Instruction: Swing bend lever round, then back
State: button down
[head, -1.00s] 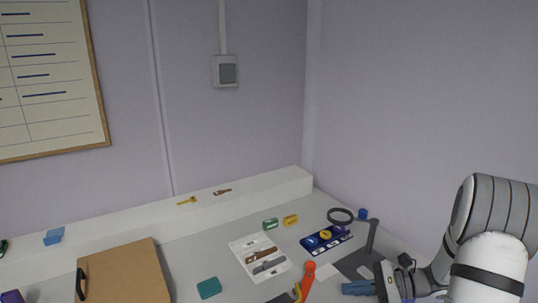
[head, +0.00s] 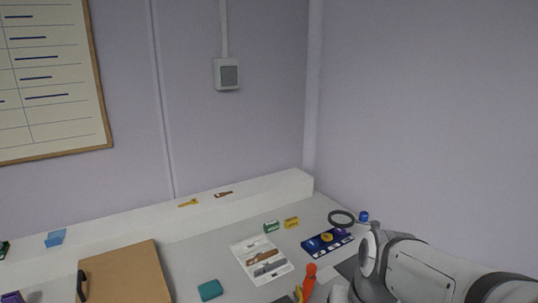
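I cannot make out for sure which thing is the bend lever. An orange-red handle-like thing (head: 309,281) stands out at the bottom edge of the head view, right of the white picture sheet, with a yellow piece beside its lower end. Its lower part is cut off by the frame. My arm reaches in from the right, and its grey-white links cover the bench corner just right of the orange thing. My gripper's fingers do not show, hidden by the arm or below the frame.
A white sheet with tool pictures (head: 249,242), a teal block (head: 210,290), a brown board (head: 123,277), a blue panel (head: 313,246) and a round black ring (head: 341,217) lie around the bench. Green (head: 271,226) and yellow (head: 291,222) blocks sit behind. Walls close off the corner.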

aim_at(308, 284)
jog(key=z, duration=0.05)
jog(key=k, duration=0.5)
jog(key=u, duration=1.45)
jog(key=k, duration=0.5)
jog(key=z, duration=1.45)
jog(key=i, duration=1)
jog(key=z, duration=0.05)
